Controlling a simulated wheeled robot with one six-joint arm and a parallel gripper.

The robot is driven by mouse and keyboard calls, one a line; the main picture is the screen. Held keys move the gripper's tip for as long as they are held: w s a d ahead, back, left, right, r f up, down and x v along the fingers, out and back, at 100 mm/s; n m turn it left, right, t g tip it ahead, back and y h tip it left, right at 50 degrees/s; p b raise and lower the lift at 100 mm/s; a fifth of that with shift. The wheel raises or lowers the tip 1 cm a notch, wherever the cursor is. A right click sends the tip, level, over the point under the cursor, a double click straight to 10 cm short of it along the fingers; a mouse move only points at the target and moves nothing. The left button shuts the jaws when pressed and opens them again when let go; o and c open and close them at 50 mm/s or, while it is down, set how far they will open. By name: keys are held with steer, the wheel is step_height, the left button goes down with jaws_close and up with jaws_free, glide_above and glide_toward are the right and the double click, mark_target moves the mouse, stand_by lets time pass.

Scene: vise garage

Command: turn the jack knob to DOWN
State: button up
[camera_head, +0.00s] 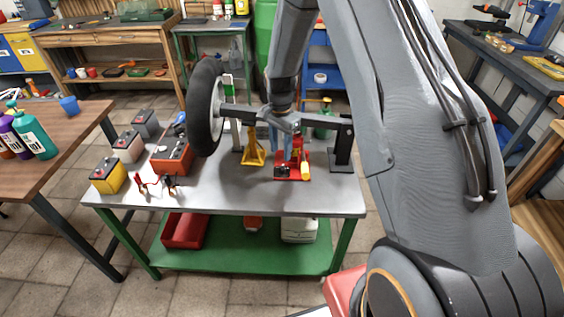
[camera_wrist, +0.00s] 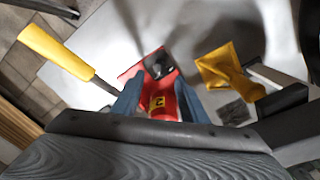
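The red jack (camera_head: 293,175) stands on the grey-topped table under the axle, with a yellow-gripped handle (camera_head: 305,171). A small black knob (camera_head: 282,171) sits low on its front left. The knob's setting is too small to read.
A wheel (camera_head: 203,108) on an axle (camera_head: 240,117) runs across above the table. A yellow stand (camera_head: 253,151) is left of the jack and a black support (camera_head: 342,145) right. Batteries (camera_head: 108,176) and a red toolbox (camera_head: 172,160) fill the table's left. The front right tabletop (camera_head: 320,198) is clear.

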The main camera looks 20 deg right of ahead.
mark_target(282, 166)
steer(key=n, duration=0.5)
steer(key=shift+p, duration=0.4)
steer(key=n, duration=0.5)
steer(key=shift+d+n+p, duration=0.2)
steer(key=shift+n+p, duration=0.1)
steer(key=shift+p, duration=0.1)
steer(key=shift+f+p, duration=1.25)
steer(key=shift+f, duration=2.6)
steer(key=shift+c, duration=0.2)
